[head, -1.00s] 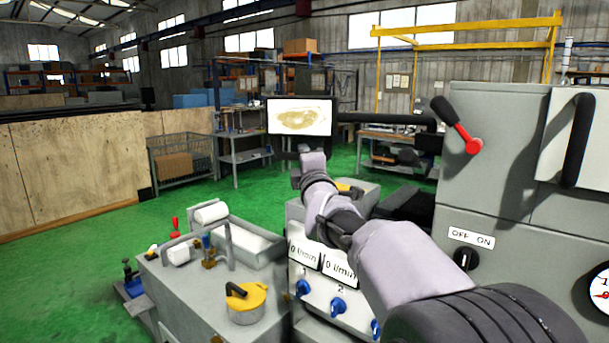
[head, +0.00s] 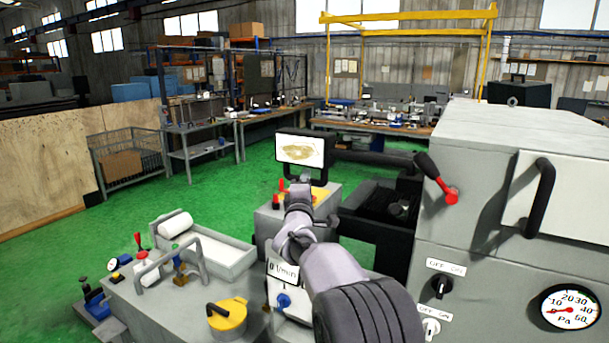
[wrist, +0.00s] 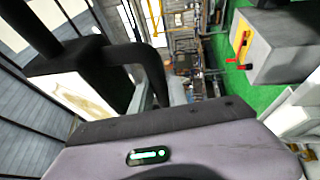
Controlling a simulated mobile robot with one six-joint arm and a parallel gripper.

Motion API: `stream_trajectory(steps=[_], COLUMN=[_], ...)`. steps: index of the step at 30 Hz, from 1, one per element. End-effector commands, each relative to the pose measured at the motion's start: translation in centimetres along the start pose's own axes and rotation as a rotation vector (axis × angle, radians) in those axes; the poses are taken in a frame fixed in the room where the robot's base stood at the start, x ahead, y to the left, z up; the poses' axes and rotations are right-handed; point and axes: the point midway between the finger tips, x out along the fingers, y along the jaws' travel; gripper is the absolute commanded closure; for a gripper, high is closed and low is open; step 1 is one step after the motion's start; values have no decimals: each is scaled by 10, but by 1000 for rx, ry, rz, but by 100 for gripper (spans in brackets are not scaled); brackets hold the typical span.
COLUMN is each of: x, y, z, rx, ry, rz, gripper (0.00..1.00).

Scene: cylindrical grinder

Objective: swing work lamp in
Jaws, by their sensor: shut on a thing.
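The work lamp (head: 300,149) is a flat panel in a black frame with a pale face marked by a brown patch. It stands above the far end of my arm in the head view. A black loop (head: 319,172) hangs at its lower edge. My gripper (head: 300,182) is at this loop and is shut on the lamp's handle; the fingers themselves are hard to make out. In the wrist view the lamp's pale face (wrist: 82,96) and thick black bars show close in front of my gripper's body.
The grey grinder housing (head: 500,215) with a red-and-black lever (head: 440,182) and a gauge (head: 570,308) fills the right. A bench with a yellow-lidded pot (head: 228,315) stands at lower left. Open green floor (head: 235,190) lies behind.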

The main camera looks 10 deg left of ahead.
Motion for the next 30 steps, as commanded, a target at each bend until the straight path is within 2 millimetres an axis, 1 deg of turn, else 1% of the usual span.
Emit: stream_trajectory(steps=[1,9,10,12,13,23,26,29,30], x=[1,1,1,1,1,-2,-14,-38,-50], y=[3,4,4,4,4,1,1,0,0], z=[1,2,2,2,2,1,1,0,0], rx=[-1,0,0,0,0,-1,-1,-1,-1], ry=[-2,-3,-3,-3,-3,-2,-2,0,0], rz=[6,8,8,7,7,3,3,3,3], gripper=[100,100,74,60,59,59,59,59,59])
